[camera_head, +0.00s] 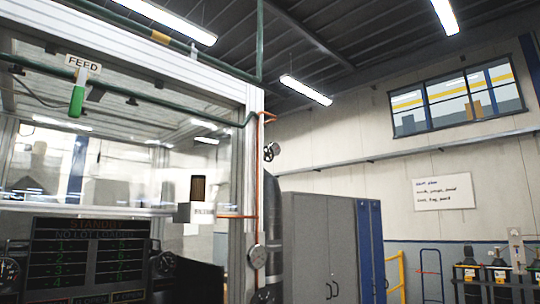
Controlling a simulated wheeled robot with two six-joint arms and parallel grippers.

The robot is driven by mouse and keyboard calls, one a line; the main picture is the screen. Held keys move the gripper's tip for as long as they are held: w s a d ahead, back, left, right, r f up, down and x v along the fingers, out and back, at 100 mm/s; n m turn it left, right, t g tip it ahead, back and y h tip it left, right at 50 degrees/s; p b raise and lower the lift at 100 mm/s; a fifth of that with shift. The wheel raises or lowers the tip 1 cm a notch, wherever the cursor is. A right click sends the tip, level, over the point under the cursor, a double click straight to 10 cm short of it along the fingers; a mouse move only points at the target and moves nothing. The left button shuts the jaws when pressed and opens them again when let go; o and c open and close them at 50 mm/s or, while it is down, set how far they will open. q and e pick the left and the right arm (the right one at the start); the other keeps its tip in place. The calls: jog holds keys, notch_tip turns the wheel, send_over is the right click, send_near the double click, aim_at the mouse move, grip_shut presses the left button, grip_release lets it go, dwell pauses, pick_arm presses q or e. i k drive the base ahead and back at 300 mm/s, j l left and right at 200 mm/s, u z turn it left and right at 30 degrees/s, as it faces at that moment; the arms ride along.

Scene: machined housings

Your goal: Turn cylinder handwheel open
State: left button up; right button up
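A small dark round handwheel (271,152) shows near the middle, beside the aluminium frame post. Below it, partly hidden by the post, stands a dark upright cylinder-like body (283,225); I cannot tell if the two are joined. Several dark gas cylinders (468,271) with light collars stand at the lower right, cut off by the picture edge. Their tops are too small to show whether they carry handwheels. Neither of my grippers is in view.
A glazed enclosure with an aluminium post (242,190) fills the left. Grey lockers (320,240), a yellow rail (397,270) and a blue hand truck (431,272) stand towards the right.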

aim_at(268, 154)
jog(key=i+l, duration=0.3)
jog(key=i+l+u, duration=0.1)
jog(key=i+l, duration=0.25)
jog(key=l, duration=0.15)
jog(key=i+l, duration=0.3)
jog(key=l, duration=0.15)
jog(key=j+u, duration=0.05)
